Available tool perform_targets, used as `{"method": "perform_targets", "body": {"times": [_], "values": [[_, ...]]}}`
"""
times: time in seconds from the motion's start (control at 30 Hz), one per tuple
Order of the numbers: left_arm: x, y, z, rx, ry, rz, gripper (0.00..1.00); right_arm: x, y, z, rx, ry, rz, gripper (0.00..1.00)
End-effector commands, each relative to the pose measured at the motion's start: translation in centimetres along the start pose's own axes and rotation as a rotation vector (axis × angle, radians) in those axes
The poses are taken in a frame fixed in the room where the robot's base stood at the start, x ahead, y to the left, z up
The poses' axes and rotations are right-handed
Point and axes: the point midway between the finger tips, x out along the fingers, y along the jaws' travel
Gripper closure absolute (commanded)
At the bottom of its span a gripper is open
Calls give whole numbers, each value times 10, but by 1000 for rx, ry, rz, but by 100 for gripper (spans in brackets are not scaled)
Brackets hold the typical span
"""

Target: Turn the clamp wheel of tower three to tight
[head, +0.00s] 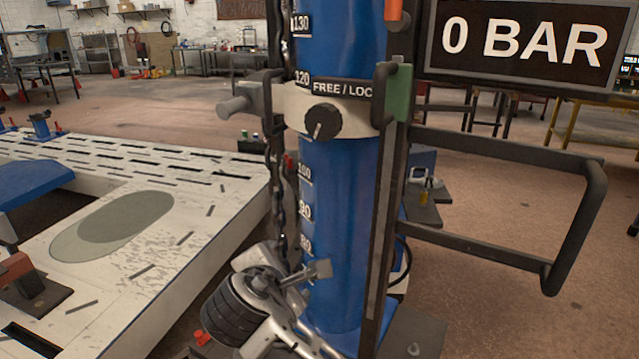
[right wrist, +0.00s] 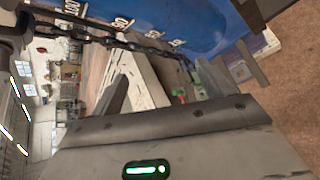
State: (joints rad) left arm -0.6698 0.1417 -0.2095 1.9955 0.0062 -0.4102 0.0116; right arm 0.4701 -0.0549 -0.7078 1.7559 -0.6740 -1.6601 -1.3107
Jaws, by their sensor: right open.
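A blue tower column (head: 338,210) with a white number scale stands upright in the middle of the head view. A pale collar (head: 352,122) wraps it, carrying a black round knob (head: 322,121) under a label reading "FREE / LOC", cut off at its edge. A grey handle (head: 240,105) sticks out to the collar's left. I cannot tell which part is the clamp wheel, and no tower number shows. My right gripper (head: 298,262) is open low in front of the column, below the knob. In the right wrist view its fingers (right wrist: 185,86) are apart, with the column (right wrist: 205,28) beyond.
A dark chain (head: 277,190) hangs along the column's left side. A black tube frame (head: 575,220) juts out to the right, under a "0 BAR" display (head: 525,42). A white slotted bench (head: 215,215) fills the left.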

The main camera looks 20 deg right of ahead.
Motion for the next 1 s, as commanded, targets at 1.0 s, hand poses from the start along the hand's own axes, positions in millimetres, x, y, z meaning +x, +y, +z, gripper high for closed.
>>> {"method": "perform_targets", "body": {"times": [1.0], "values": [[-8, -5, -17, 4, 12, -12, 64, -30, 165, 160, -532, -635, 0, 21]]}}
